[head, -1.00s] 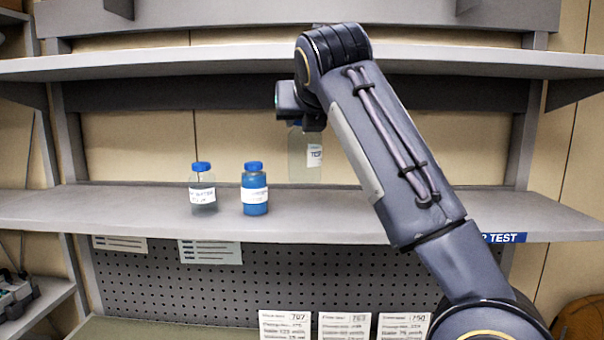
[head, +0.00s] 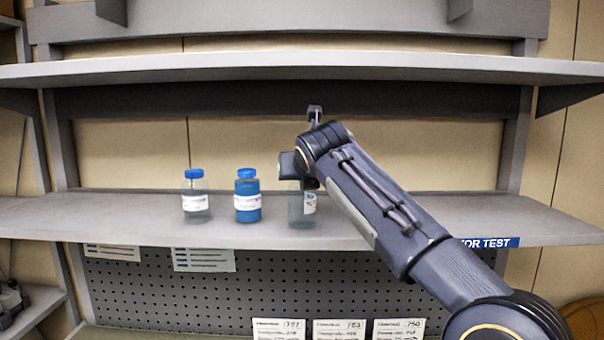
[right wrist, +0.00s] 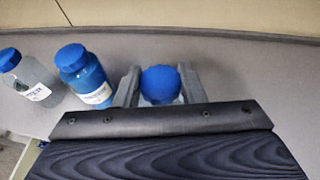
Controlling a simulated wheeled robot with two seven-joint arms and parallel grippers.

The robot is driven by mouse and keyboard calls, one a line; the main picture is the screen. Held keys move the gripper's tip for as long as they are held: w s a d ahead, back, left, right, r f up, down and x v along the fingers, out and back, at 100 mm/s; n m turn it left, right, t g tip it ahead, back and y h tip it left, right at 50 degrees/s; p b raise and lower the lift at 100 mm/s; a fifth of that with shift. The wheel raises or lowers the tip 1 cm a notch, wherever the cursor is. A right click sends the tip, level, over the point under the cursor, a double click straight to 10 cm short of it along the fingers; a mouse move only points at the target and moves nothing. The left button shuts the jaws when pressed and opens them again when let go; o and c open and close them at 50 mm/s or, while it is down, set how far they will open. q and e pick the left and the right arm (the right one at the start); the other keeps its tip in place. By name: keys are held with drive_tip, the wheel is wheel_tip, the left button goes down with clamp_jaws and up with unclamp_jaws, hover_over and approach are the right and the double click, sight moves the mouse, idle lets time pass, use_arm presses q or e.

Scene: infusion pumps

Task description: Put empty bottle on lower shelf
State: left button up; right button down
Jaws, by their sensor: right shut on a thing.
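A clear, empty-looking bottle (head: 300,212) with a white label is at the lower shelf (head: 100,212), right of two other bottles. Its blue cap (right wrist: 160,84) shows in the right wrist view between the fingers of my right gripper (right wrist: 158,88). That gripper is shut on the bottle, which is upright. In the head view my right arm covers its top and part of its right side. The bottle's base appears at the shelf surface; I cannot tell whether it is touching. My left gripper is not in view.
A blue-filled bottle (head: 247,200) and a clear capped bottle (head: 195,202) stand just left of the held bottle. The upper shelf (head: 300,66) runs above my arm. The lower shelf is clear at its far left and right.

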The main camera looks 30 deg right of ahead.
drive_tip(key=shift+f, duration=0.1)
drive_tip(key=shift+f, duration=0.1)
drive_tip(key=c, duration=0.9)
unclamp_jaws()
